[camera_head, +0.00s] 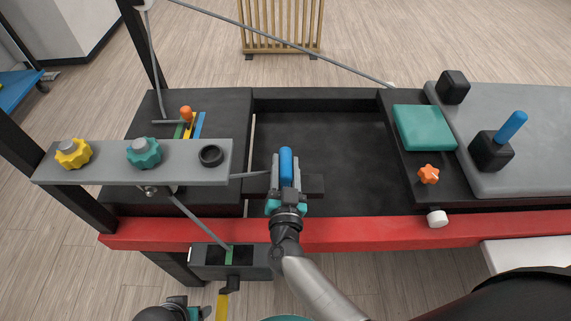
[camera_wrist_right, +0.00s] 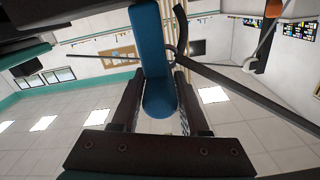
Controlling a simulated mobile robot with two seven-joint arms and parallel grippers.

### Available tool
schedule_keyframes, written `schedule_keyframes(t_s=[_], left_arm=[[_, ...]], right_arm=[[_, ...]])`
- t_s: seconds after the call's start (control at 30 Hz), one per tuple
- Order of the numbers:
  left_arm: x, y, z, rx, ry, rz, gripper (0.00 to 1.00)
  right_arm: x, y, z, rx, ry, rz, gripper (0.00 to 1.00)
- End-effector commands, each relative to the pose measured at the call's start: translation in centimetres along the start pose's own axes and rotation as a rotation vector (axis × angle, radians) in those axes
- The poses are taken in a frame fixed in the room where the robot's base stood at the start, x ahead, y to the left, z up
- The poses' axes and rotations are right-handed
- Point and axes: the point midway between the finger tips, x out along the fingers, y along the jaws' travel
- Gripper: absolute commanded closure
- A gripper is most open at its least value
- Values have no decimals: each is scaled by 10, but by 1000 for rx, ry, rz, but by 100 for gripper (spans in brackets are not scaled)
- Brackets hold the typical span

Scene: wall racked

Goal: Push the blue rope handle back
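The blue rope handle (camera_head: 286,163) is a rounded upright grip over the dark recessed tray in the middle of the bench. My right gripper (camera_head: 286,175) has one finger on each side of it and appears shut on it. In the right wrist view the blue handle (camera_wrist_right: 158,75) lies between the two dark fingers, with its rounded end towards the palm. A grey rod or rope runs left from the handle area. My left gripper (camera_head: 188,310) is only partly in view at the bottom edge, and its fingers cannot be made out.
A grey shelf (camera_head: 112,170) with yellow and teal knobs is at left. A red rail (camera_head: 370,231) runs along the bench front. A teal block (camera_head: 425,127), an orange knob (camera_head: 429,174) and a blue lever (camera_head: 511,126) are at right. The recessed tray (camera_head: 340,130) behind the handle is clear.

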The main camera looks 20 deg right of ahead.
Motion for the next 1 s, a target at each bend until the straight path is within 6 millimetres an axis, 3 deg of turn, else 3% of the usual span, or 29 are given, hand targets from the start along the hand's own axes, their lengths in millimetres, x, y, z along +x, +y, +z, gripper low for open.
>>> schedule_keyframes(t_s=[0.07, 0.37, 1.0], left_arm=[[0, 0, 0, 0, 0, 0, 29], [0, 0, 0, 0, 0, 0, 29], [1, 0, 1, 0, -2, 0, 29]], right_arm=[[0, 0, 0, 0, 0, 0, 66], [0, 0, 0, 0, 0, 0, 100], [0, 0, 0, -1, 1, 0, 100]])
